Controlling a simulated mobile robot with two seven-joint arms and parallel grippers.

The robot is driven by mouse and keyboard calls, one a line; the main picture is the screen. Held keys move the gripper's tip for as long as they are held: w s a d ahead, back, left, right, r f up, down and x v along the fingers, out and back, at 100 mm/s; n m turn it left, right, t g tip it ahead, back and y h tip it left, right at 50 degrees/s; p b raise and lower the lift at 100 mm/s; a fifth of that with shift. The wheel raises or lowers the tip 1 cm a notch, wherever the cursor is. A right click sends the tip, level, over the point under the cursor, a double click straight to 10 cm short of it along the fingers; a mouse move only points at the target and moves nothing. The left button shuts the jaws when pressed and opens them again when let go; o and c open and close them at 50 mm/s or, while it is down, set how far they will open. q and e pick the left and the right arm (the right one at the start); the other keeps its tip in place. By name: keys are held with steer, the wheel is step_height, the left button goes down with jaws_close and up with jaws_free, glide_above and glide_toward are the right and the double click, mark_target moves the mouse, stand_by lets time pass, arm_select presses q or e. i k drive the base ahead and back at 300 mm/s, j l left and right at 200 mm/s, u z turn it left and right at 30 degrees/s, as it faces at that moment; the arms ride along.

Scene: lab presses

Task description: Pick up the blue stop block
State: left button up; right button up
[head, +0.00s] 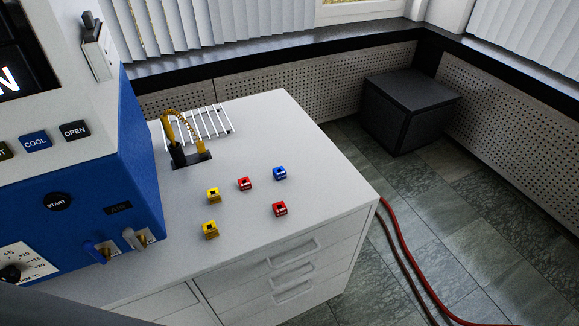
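The blue stop block (280,173) is a small cube-like piece with a dark and light mark on it. It sits on the white cabinet top (330,190), towards the right side, apart from the other blocks. Neither of my grippers shows in the head view.
Two red blocks (244,184) (280,209) and two yellow blocks (213,195) (211,230) sit near it. A blue machine (140,190) stands at left. Red hoses (400,240) run along the floor.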

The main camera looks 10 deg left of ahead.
mark_target(280, 172)
steer(key=i+l, duration=0.15)
steer(key=l, duration=0.15)
steer(key=i+l+u, duration=0.15)
steer(key=l, duration=0.15)
steer(key=i+l, duration=0.1)
steer(key=l, duration=0.2)
steer(key=i+l+u, duration=0.15)
steer(key=l, duration=0.15)
